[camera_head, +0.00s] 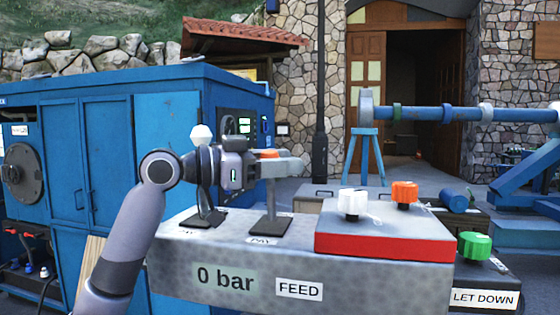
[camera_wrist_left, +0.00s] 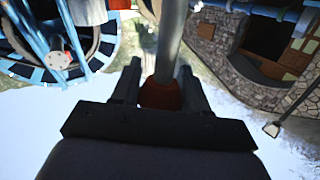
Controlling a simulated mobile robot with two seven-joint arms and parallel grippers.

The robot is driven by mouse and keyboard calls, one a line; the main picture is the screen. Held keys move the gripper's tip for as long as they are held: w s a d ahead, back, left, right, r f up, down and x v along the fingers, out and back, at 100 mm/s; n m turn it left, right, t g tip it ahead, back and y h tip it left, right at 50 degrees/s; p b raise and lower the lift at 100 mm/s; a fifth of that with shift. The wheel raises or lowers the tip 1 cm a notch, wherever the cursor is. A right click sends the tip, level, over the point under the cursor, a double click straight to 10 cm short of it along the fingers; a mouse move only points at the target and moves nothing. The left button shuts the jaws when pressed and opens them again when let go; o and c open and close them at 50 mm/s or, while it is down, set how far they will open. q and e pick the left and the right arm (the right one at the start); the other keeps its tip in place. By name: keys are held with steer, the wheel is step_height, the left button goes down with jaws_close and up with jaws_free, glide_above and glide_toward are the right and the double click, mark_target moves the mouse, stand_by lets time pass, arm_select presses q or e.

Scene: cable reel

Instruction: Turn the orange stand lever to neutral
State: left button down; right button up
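The orange stand lever has an orange knob (camera_head: 267,153) on a grey shaft (camera_head: 270,205), which rises about upright from a dark base on the grey console (camera_head: 225,258). My left gripper (camera_head: 284,164) is at the top of this lever, its fingers on either side of the knob. In the left wrist view the orange knob (camera_wrist_left: 160,94) fills the space between the two fingers, which appear closed against it. The shaft (camera_wrist_left: 170,45) runs away from the knob in that view. My right gripper is not in view.
A white-knobbed lever (camera_head: 203,134) stands close left of my gripper, partly behind my wrist. A red-edged box (camera_head: 385,245) carries a white knob (camera_head: 352,202) and an orange knob (camera_head: 405,193). A green knob (camera_head: 475,245) sits at the right. A blue cabinet (camera_head: 100,150) stands behind my arm.

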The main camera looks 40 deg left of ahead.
arm_select(q)
steer(key=c, duration=0.6)
jaws_free()
steer(key=shift+w+a+f, duration=0.15)
steer(key=shift+w+f, duration=0.15)
steer(key=shift+f, duration=0.2)
steer(key=shift+s+r, duration=0.15)
steer(key=shift+r, duration=0.05)
steer(key=shift+s+a+f, duration=0.1)
steer(key=shift+s+a, duration=0.1)
steer(key=shift+a, duration=0.05)
steer(key=shift+b+v, duration=1.55)
steer(key=shift+v, duration=1.7)
